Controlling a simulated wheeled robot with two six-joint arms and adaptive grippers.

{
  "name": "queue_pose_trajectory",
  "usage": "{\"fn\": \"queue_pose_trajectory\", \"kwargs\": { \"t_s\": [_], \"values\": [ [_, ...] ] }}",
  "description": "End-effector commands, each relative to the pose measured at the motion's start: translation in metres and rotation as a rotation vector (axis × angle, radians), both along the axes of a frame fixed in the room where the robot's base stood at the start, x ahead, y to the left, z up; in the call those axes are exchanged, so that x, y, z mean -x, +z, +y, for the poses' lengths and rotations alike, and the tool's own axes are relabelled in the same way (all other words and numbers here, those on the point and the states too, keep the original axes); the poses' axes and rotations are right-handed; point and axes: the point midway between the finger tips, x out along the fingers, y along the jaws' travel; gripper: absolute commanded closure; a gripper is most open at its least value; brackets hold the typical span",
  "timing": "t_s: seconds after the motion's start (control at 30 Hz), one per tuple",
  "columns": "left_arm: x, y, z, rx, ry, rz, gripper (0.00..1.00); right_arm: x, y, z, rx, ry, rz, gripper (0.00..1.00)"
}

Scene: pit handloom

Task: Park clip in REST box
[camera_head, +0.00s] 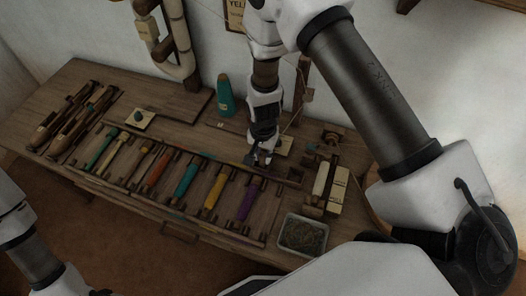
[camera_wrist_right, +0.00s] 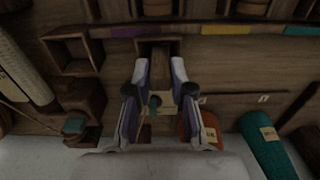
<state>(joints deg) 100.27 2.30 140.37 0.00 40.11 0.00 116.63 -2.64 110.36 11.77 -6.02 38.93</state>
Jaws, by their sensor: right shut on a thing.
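My right gripper (camera_head: 262,160) points down over the back edge of the spool rack, near the table's middle. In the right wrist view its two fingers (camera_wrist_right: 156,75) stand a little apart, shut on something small. The clip is hard to tell from the brown wood behind it. A small open wooden box (camera_wrist_right: 75,52) shows to the left of the fingers in the wrist view. Another small wooden box lies just beyond the fingertips there. I cannot read which one is marked REST. My left gripper is out of view.
A rack of coloured spools (camera_head: 188,180) fills the table's front. A teal cone (camera_head: 225,95) stands behind it, left of my right gripper. A pale tray (camera_head: 285,232) is at the right front corner. Wooden shuttles (camera_head: 72,115) lie at the left.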

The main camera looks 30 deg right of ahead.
Motion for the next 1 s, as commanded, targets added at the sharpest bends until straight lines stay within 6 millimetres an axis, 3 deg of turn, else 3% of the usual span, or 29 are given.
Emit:
{"fn": "queue_pose_trajectory", "kwargs": {
  "t_s": [0.37,0.4,0.47,0.7,0.77,1.0],
  "values": [
    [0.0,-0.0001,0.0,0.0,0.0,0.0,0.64,-0.0001,-0.0005,0.0,0.0,0.0,0.0,0.97],
    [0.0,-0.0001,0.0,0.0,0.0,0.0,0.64,-0.0001,-0.0005,0.0,0.0,0.0,0.0,0.71],
    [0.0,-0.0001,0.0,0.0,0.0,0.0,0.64,-0.0001,-0.0004,0.0,0.0,0.0,0.0,0.5],
    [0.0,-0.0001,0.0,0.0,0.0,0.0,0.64,-0.0001,-0.0004,0.0,0.0,0.0,0.0,0.49],
    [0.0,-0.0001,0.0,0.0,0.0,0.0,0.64,-0.0001,-0.0004,0.0,0.0,0.0,0.0,0.32],
    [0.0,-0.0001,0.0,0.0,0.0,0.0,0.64,-0.0001,-0.0004,0.0,0.0,0.0,0.0,0.32]
  ]
}}
